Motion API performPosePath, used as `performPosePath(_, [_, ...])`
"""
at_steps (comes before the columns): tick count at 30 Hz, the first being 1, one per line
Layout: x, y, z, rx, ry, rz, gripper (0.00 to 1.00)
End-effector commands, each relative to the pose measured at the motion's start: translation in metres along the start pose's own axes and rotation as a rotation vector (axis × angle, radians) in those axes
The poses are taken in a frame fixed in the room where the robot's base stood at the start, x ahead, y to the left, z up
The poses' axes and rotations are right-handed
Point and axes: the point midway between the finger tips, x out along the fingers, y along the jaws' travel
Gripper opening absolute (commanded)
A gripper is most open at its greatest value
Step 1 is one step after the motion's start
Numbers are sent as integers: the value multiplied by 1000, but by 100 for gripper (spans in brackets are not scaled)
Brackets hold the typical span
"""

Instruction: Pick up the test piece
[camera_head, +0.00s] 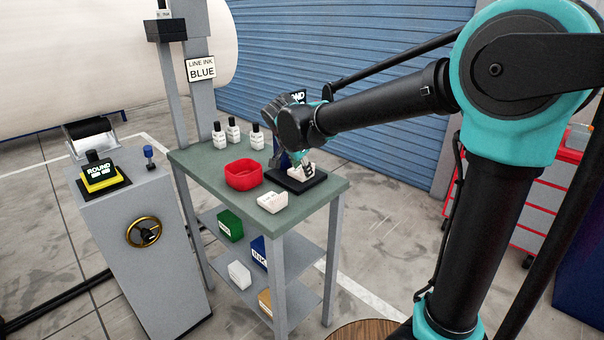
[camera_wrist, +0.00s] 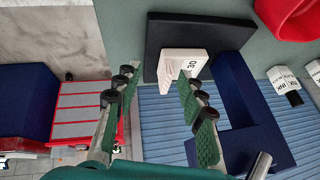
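A small white block with dark marking (camera_head: 295,174), which looks like the test piece, sits on a black pad (camera_head: 283,184) at the table's right end. In the wrist view the white block (camera_wrist: 178,65) stands on the black pad (camera_wrist: 158,25), its dark lettering partly readable. My gripper (camera_head: 302,165) is down at this block. In the wrist view my gripper (camera_wrist: 157,74) is open, its green-padded fingers apart. The right fingertip overlaps the block's lower edge; the left is clear of it. I cannot tell whether they touch.
Another white lettered block (camera_head: 272,202) lies near the table's front edge. A red bin (camera_head: 243,175) and several white ink bottles (camera_head: 233,130) stand further left. A blue stand (camera_wrist: 240,105) rises beside the pad. A grey cabinet (camera_head: 146,240) stands left.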

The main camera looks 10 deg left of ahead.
Motion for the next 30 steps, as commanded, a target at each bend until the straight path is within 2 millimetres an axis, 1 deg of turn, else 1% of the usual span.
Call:
performPosePath(4, [8,-6,-12,3,0,0,40])
performPosePath(8, [20,-15,-28,3,1,1,40])
performPosePath(9, [28,-14,-26,2,1,1,40])
performPosePath(13, [44,-14,-25,0,1,0,40])
performPosePath(15, [47,-14,-25,0,1,0,40])
performPosePath(20, [47,-14,-25,0,0,0,40])
performPosePath(21, [47,-14,-25,0,0,0,39])
performPosePath(30, [47,-14,-25,0,0,0,1])
